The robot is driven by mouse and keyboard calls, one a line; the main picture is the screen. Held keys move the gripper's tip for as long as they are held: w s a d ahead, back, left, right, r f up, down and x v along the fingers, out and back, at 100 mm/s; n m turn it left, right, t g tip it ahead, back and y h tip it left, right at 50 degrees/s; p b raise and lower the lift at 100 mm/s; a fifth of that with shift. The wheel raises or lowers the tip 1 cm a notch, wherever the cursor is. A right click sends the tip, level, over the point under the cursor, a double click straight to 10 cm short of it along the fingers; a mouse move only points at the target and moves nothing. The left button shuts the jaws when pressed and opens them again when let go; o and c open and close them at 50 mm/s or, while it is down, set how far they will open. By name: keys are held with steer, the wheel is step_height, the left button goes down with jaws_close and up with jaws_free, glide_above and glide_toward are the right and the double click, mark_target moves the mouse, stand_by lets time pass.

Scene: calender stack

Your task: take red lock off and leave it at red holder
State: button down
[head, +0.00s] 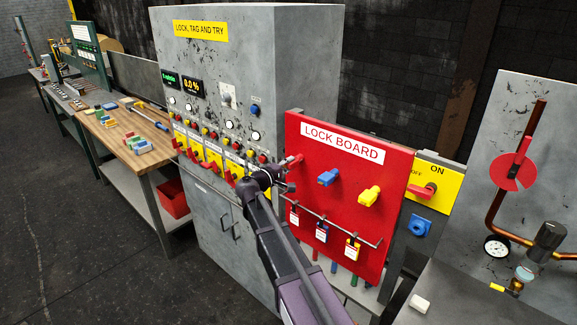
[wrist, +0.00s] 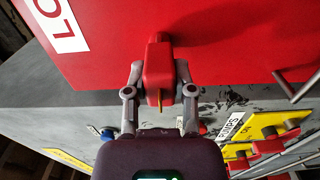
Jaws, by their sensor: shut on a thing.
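My gripper (head: 286,174) is at the left side of the red lock board (head: 395,180). It is shut on the red lock (wrist: 160,72), with one finger on each side. The lock's front end shows a small brass-coloured strip. Behind the lock, a red stub (wrist: 157,38) meets the board and looks like the red holder; whether the lock is fully seated on it I cannot tell. In the head view the red lock (head: 294,159) shows just past the gripper, at the board's left edge.
A blue lock (head: 328,177) and a yellow lock (head: 369,196) sit on the board to the right. Tags (head: 322,233) hang from a rail below. The grey cabinet (head: 270,60) with yellow switch panels stands left. A yellow ON/OFF switch box (head: 440,177) is right of the board.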

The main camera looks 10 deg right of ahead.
steer(key=shift+c, duration=1.9)
jaws_free()
